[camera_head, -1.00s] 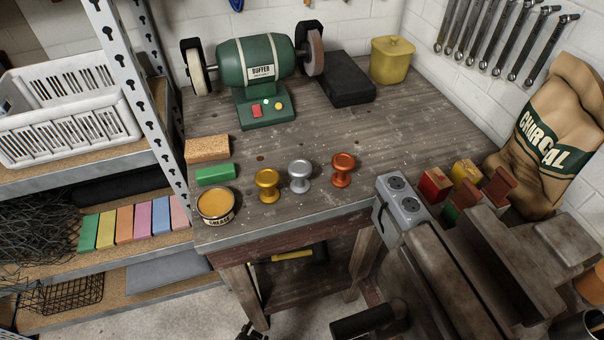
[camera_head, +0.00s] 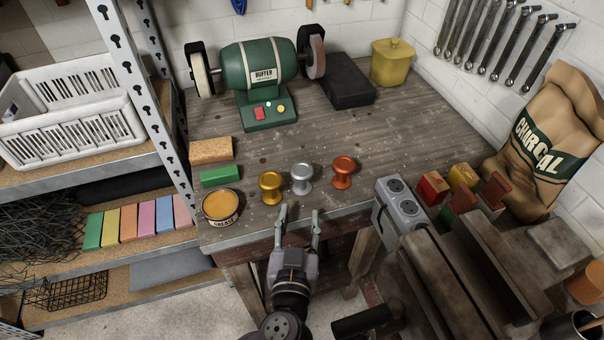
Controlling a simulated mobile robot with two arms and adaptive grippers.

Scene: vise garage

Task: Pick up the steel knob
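The steel knob (camera_head: 301,178) is silver and stands upright on the wooden bench, between a gold knob (camera_head: 270,187) on its left and a copper knob (camera_head: 343,171) on its right. My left gripper (camera_head: 299,212) is open and empty at the bench's front edge, with its two fingers pointing toward the knobs. The steel knob lies just beyond the fingertips, and they appear apart from it. My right gripper is not in view.
A grease tin (camera_head: 221,206), a green block (camera_head: 220,176) and a cork block (camera_head: 211,150) are left of the knobs. A green buffer (camera_head: 259,62) stands behind. A grey socket box (camera_head: 402,205) is at the right. The bench's middle is clear.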

